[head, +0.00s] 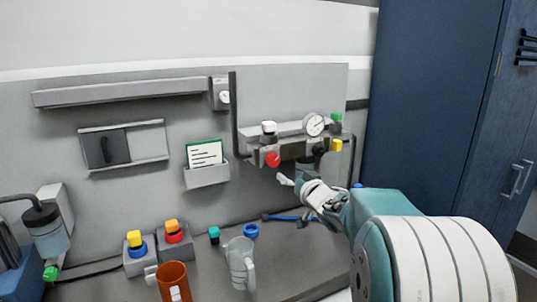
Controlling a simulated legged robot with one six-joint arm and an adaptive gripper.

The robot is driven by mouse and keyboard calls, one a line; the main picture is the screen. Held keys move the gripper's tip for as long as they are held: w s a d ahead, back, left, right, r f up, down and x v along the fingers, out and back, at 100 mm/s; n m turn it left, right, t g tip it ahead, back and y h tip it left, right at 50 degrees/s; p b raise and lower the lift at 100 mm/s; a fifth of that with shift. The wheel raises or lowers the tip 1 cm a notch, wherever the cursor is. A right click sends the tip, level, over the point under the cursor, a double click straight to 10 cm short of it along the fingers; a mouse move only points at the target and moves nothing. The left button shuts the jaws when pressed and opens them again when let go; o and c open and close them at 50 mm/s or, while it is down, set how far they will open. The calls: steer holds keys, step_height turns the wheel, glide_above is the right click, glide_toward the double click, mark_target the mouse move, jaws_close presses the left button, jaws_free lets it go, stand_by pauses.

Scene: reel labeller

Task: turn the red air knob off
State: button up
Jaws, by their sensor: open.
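The red air knob (272,159) is on the front of the air unit, below a white cap (269,127), on the grey back panel. My gripper (287,179) is just below and to the right of the red knob, apart from it as far as this view shows. It looks open and empty. My wrist and arm come in from the lower right and hide part of the panel and bench. The knob's exact turn position is too small to tell.
A round gauge (313,124), a yellow part (337,145) and a green cap (336,117) are right of the knob. A card holder (207,175) is left. A brown mug (174,281) and clear jug (241,262) stand on the bench below.

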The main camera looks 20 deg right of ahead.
mark_target(274, 161)
steer(key=shift+y, duration=0.3)
steer(key=w, duration=1.1)
steer(key=shift+w+d+f, duration=0.1)
steer(key=shift+f, duration=0.05)
steer(key=shift+w+a, duration=0.2)
steer(key=shift+w, duration=0.15)
steer(key=c, duration=1.1)
